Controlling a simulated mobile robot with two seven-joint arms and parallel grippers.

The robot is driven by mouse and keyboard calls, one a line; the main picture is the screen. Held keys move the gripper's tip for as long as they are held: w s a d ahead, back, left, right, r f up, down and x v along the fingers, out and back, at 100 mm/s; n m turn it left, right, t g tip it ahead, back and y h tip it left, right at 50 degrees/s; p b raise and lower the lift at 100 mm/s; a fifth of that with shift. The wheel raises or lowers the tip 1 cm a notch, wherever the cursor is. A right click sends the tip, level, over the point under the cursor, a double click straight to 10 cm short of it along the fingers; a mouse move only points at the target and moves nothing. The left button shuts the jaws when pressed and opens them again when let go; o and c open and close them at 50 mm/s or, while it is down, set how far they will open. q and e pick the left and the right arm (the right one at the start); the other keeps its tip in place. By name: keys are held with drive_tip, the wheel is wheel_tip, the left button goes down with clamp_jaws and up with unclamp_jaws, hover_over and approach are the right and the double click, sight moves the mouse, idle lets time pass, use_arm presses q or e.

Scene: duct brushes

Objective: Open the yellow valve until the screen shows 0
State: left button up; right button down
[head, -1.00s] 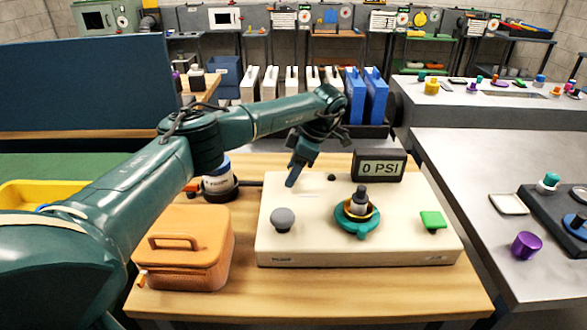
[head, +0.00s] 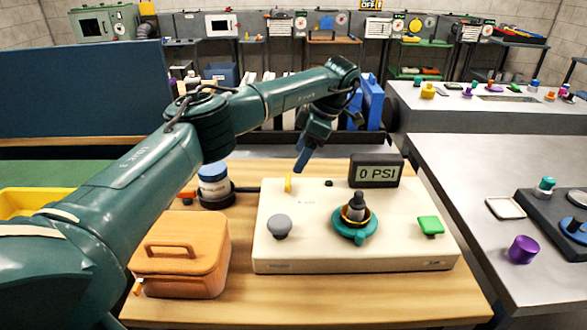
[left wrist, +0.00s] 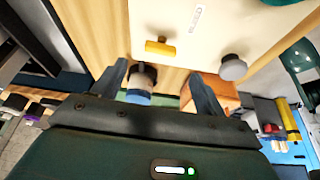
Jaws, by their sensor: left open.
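The yellow valve (head: 289,183) is a small upright yellow handle at the back left of the cream box (head: 330,262). It also shows in the left wrist view (left wrist: 160,48), ahead of the fingers. My right gripper is not in view.
An orange case (head: 180,255) and a blue-and-white canister (head: 214,185) stand to the left. The wooden table front is clear.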

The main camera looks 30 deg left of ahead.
use_arm(q)
drive_tip(key=v, duration=0.5)
drive_tip(key=shift+d+r, duration=0.1)
drive_tip(key=shift+r, duration=0.3)
drive_tip(key=shift+f, duration=0.1)
